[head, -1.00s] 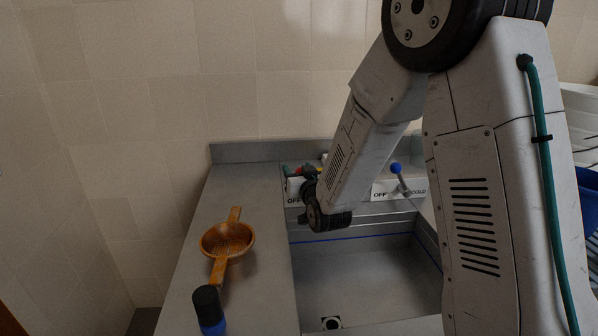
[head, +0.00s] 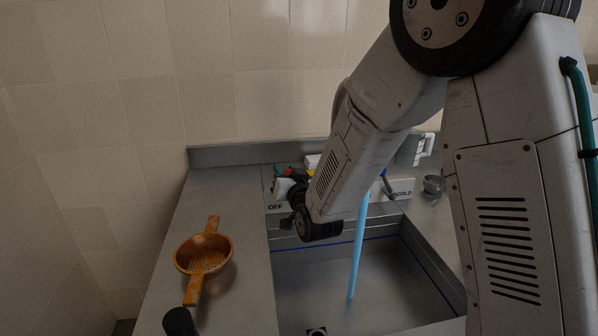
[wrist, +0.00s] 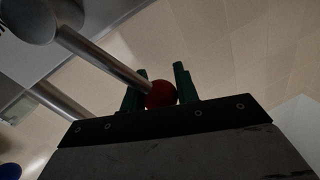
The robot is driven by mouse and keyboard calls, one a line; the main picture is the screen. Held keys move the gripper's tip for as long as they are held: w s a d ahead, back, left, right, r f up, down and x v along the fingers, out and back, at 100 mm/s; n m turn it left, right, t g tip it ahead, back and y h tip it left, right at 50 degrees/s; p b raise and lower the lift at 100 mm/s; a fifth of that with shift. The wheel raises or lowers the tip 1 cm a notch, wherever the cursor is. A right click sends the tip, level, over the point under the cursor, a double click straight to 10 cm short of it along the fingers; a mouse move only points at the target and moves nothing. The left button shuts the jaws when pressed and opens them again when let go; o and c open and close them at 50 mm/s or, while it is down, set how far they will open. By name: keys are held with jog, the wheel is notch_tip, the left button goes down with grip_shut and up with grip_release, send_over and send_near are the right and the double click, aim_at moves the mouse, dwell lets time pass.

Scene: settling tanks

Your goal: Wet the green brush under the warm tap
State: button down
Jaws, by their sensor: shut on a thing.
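My gripper (wrist: 160,85) is shut on a red ball knob (wrist: 161,94) at the end of a metal lever (wrist: 105,58) in the wrist view. Its green fingers stand on both sides of the knob. In the head view my arm reaches over the sink (head: 390,285) to the tap panel, and the gripper is small and partly hidden there. A light blue stream (head: 358,245) falls straight down into the sink from behind my arm. The tap spout above it is hidden. I cannot make out the green brush in any view.
An orange strainer (head: 203,255) lies on the left counter, with a black-topped bottle (head: 180,322) nearer. OFF (head: 275,208) and COLD (head: 403,194) labels mark the panel. A metal cup (head: 433,185) and a pale jug (head: 415,148) stand at the right.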

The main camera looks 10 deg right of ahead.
jog(key=c, duration=1.1)
grip_release()
jog(key=shift+a, duration=0.1)
jog(key=shift+o, duration=0.2)
jog(key=shift+s, duration=0.1)
jog(key=s+d, duration=0.1)
jog(key=s, duration=0.6)
jog(key=shift+s+d+f, duration=0.15)
jog(key=shift+s, duration=0.1)
